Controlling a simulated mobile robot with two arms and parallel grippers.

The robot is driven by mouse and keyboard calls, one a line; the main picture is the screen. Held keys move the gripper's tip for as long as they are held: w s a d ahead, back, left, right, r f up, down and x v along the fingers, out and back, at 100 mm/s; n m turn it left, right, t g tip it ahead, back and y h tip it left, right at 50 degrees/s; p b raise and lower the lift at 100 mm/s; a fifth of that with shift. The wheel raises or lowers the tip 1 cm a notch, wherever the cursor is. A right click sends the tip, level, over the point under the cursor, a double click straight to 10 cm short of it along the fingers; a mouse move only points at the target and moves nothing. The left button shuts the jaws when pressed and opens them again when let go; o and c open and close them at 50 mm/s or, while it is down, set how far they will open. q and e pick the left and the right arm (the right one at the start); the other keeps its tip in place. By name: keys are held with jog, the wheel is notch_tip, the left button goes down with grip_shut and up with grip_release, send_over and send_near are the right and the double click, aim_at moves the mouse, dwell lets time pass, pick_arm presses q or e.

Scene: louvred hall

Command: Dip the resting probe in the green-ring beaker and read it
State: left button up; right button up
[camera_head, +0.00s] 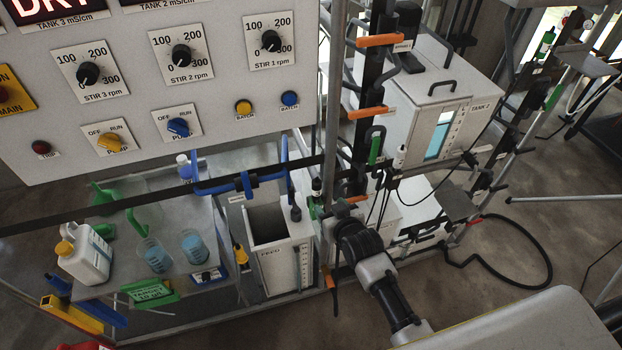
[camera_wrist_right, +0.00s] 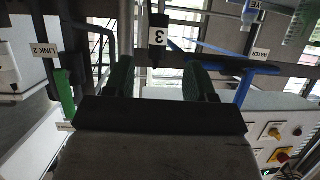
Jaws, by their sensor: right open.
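Two clear beakers with blue liquid stand on the bench, a left beaker (camera_head: 157,258) and a right beaker (camera_head: 195,249); I cannot make out a green ring on either. A slim yellow-and-black tool (camera_head: 241,257) stands upright right of them; I cannot tell if it is the probe. My right gripper (camera_head: 320,207) is near the FEED tank's upper right corner. In the right wrist view its green-padded fingers (camera_wrist_right: 160,80) are apart. A black piece labelled 3 (camera_wrist_right: 158,38) shows beyond the gap, and nothing is visibly held. My left gripper is not in view.
The FEED tank (camera_head: 302,265) and blue pipes (camera_head: 222,187) stand between my right gripper and the beakers. A white jug (camera_head: 85,257), a green-framed sign (camera_head: 150,292) and a small blue box (camera_head: 207,276) crowd the bench. The control panel (camera_head: 130,130) overhangs it. Cables hang at right.

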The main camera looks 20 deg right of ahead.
aim_at(319, 192)
jog(key=b+x, duration=0.3)
jog(key=x, duration=0.1)
jog(key=b+x, duration=0.4)
jog(key=shift+w+r, duration=0.2)
jog(key=shift+b+x, duration=0.6)
jog(key=shift+x, duration=0.25)
jog(key=shift+w+r, duration=0.1)
